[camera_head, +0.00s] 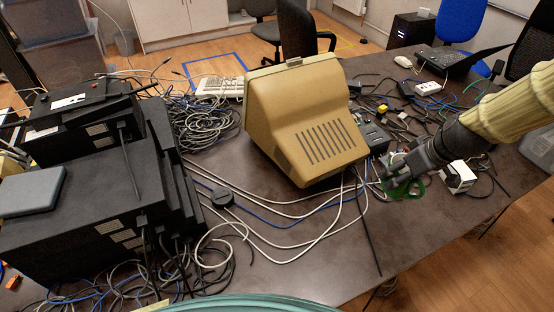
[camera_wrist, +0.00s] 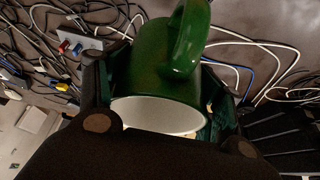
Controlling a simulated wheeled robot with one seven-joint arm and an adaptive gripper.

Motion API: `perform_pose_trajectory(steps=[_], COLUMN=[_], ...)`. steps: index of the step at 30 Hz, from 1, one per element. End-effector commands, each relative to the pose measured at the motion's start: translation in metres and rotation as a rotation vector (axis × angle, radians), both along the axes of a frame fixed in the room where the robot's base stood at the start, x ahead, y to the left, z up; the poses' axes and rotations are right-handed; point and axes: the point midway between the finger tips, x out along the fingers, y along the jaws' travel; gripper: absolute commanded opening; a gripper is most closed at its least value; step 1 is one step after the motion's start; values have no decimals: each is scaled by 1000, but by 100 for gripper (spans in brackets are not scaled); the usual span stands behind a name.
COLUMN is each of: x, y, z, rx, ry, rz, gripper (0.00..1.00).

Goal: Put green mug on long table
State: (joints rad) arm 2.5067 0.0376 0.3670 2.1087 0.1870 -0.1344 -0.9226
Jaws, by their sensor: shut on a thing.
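The green mug (camera_wrist: 160,68) fills the middle of the wrist view, its handle toward the top and its white inside facing the camera. My gripper (camera_wrist: 168,125) is shut on the mug, with a finger on each side of it. In the head view my gripper (camera_head: 398,180) is at the right, over the near right part of the long table (camera_head: 310,262), and a green part of the mug (camera_head: 404,190) shows beneath it. Whether the mug touches the table cannot be told.
A beige monitor (camera_head: 305,120) stands just left of my gripper. A white box (camera_head: 458,177) lies to its right. Cables (camera_head: 205,120) and black equipment (camera_head: 90,200) crowd the left. The table's front middle is fairly clear.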

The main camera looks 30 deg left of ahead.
Motion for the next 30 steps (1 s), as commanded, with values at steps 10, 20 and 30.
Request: perform_pose_trajectory(steps=[10, 20, 30], x=[0, -40, -136], y=[0, -3, -5], z=[-43, -62, -87], rx=[1, -12, -13], ry=[-1, 8, 8], rz=[-1, 87, 320], gripper=[34, 34, 34])
